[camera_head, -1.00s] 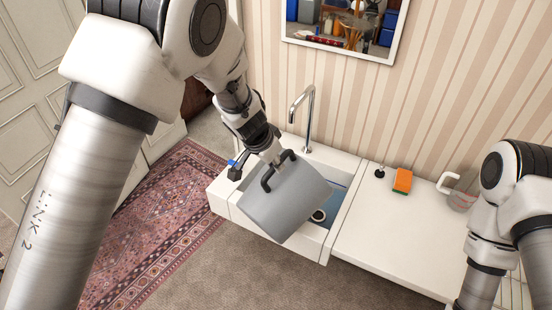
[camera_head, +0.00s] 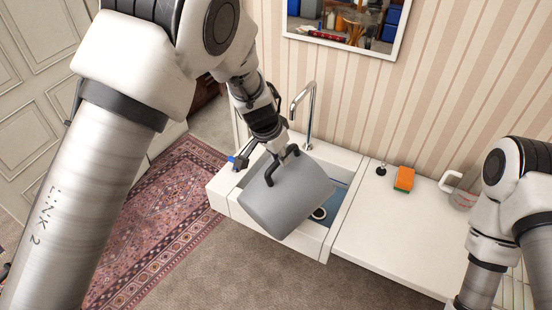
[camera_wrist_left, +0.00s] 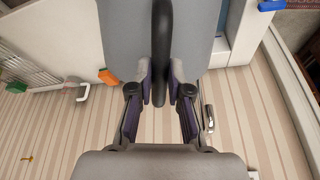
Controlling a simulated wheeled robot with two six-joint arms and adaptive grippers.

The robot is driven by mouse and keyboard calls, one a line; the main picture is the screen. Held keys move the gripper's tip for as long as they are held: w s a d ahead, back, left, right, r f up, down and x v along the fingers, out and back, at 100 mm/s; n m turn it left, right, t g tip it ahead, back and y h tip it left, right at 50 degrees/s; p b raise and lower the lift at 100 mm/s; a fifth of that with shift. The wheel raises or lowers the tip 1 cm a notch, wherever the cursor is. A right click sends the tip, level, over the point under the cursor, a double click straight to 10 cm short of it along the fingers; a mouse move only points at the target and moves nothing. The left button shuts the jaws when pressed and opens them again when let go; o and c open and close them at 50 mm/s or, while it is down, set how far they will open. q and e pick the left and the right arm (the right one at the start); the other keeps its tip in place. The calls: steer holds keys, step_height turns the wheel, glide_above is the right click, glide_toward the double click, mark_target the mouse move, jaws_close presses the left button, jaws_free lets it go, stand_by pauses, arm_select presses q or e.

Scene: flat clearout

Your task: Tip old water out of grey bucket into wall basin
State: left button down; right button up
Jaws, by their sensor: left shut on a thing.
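The grey bucket (camera_head: 288,198) is tilted over the white wall basin (camera_head: 312,240) in the head view, with its mouth to the lower right. My left gripper (camera_head: 280,160) is shut on the bucket's black handle. In the left wrist view the handle (camera_wrist_left: 161,50) runs between the two fingers (camera_wrist_left: 160,82), with the grey bucket wall (camera_wrist_left: 125,35) behind it. The basin's blue-tinted inside and its drain (camera_head: 319,213) show beside the bucket. The bucket's inside is hidden, and I cannot see water running out. My right gripper is out of view.
A chrome tap (camera_head: 309,110) rises behind the basin, near my left gripper. The white counter (camera_head: 390,240) to the right bears an orange sponge (camera_head: 404,179) and a clear jug with a white handle (camera_head: 462,195). A patterned rug (camera_head: 150,220) lies at left.

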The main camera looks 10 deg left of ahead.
mark_target(292, 144)
arm_select(q)
steer(key=shift+w+d+r, duration=0.2)
steer(key=shift+w+d, duration=0.15)
steer(key=shift+w, duration=0.15)
steer(key=shift+w+g, duration=0.2)
steer(key=shift+g, duration=0.1)
steer(key=shift+w+d+r+g+y, duration=0.25)
steer(key=shift+w+d+r+g, duration=0.15)
steer(key=shift+w, duration=0.25)
steer(key=shift+w+d+r+g+y, duration=0.2)
steer(key=shift+w+d+r+y, duration=0.1)
steer(key=shift+w+d, duration=0.25)
steer(key=shift+w+a, duration=0.1)
steer(key=shift+a, duration=0.05)
steer(key=shift+r, duration=0.1)
